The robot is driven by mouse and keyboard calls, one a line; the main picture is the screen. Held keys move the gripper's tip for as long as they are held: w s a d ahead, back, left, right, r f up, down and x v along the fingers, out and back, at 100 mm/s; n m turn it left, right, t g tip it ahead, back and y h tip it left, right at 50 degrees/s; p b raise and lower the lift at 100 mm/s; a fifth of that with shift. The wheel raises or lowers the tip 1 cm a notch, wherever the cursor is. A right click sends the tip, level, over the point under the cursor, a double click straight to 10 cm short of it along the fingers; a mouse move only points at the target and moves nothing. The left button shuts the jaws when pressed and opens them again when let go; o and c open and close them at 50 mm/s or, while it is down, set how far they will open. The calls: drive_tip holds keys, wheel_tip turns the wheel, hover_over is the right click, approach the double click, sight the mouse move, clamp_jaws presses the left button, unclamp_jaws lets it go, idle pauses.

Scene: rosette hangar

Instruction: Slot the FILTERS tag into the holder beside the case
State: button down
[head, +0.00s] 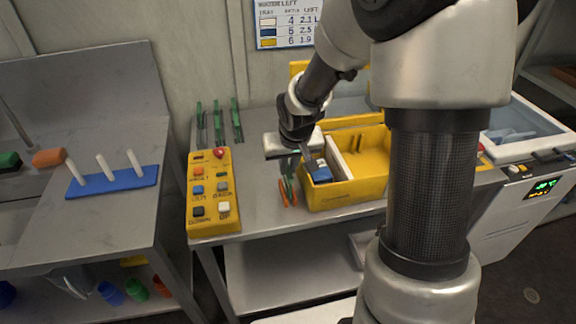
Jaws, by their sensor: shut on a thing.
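The yellow case (345,192) stands open on the grey bench in the head view, with a white divider and a blue piece (321,174) inside its left end. My gripper (309,162) points down at the case's left end, close to the blue piece. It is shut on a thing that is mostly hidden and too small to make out. I cannot read a FILTERS label anywhere. Thin green and orange upright pieces (288,190) stand just left of the case, partly behind my gripper. I cannot tell whether they are the holder.
A yellow button box (208,205) lies left of the case. Several green upright pieces (218,122) stand at the back of the bench. A blue peg board (113,181) is on the left table. A white cooler (530,130) is at right. My arm hides part of the case.

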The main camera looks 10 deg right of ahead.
sight(289, 172)
drive_tip(key=shift+f+b, duration=1.5)
drive_tip(key=shift+f, duration=0.1)
idle(1.2)
idle(0.5)
drive_tip(key=c, duration=1.7)
unclamp_jaws()
drive_tip(key=o, duration=0.4)
wheel_tip(289, 172, up, 3)
drive_tip(key=shift+d+f+p, duration=0.1)
drive_tip(key=shift+f+p, duration=0.05)
drive_tip(key=shift+p, duration=0.95)
wheel_tip(289, 172, up, 13)
drive_tip(key=p, duration=1)
